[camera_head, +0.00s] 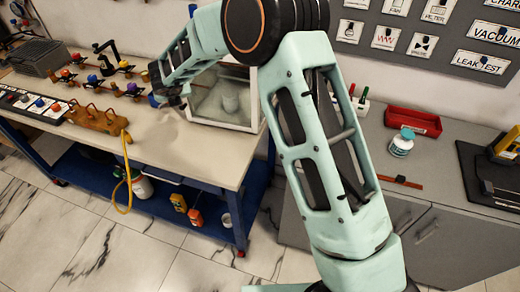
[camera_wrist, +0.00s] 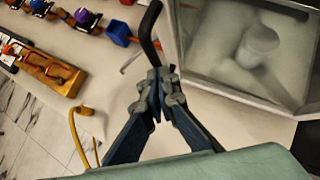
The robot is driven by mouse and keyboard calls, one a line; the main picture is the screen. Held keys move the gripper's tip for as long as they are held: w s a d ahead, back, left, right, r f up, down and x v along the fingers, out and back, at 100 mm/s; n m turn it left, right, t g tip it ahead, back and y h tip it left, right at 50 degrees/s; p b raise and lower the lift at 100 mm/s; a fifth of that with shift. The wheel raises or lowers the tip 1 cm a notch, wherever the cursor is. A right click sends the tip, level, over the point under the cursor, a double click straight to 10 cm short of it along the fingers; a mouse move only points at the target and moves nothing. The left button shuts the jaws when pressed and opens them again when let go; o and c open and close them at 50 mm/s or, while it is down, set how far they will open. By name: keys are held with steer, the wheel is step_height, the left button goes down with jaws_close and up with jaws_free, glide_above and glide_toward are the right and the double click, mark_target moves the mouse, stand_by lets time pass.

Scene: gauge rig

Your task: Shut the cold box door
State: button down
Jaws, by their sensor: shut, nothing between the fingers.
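The cold box (camera_head: 226,124) stands on the bench behind my arm, a pale-framed box with a frosted inside. A pale rounded shape shows inside it, and the box also shows at the right in the wrist view (camera_wrist: 245,95). How far its door stands open I cannot tell. A black curved bar (camera_wrist: 151,28) rises just beyond my fingertips; it may be the door's handle. My gripper (camera_wrist: 157,76) is shut and empty, left of the box front. In the head view my gripper (camera_head: 160,97) is partly hidden by its own links.
Valves with coloured knobs (camera_head: 132,88) and a brass manifold (camera_head: 98,118) with a yellow hose (camera_head: 126,165) lie left on the bench (camera_head: 175,150). A grey cabinet (camera_head: 440,225) with a red tray (camera_head: 413,121) and a jar (camera_head: 402,144) stands right. Bare benchtop lies before the box.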

steer(key=shift+w+d+r+m+h+p, duration=0.1)
steer(key=shift+w+m+h+p, duration=0.3)
steer(key=shift+w, duration=0.65)
steer(key=shift+w+d+r, duration=0.1)
steer(key=shift+w, duration=0.05)
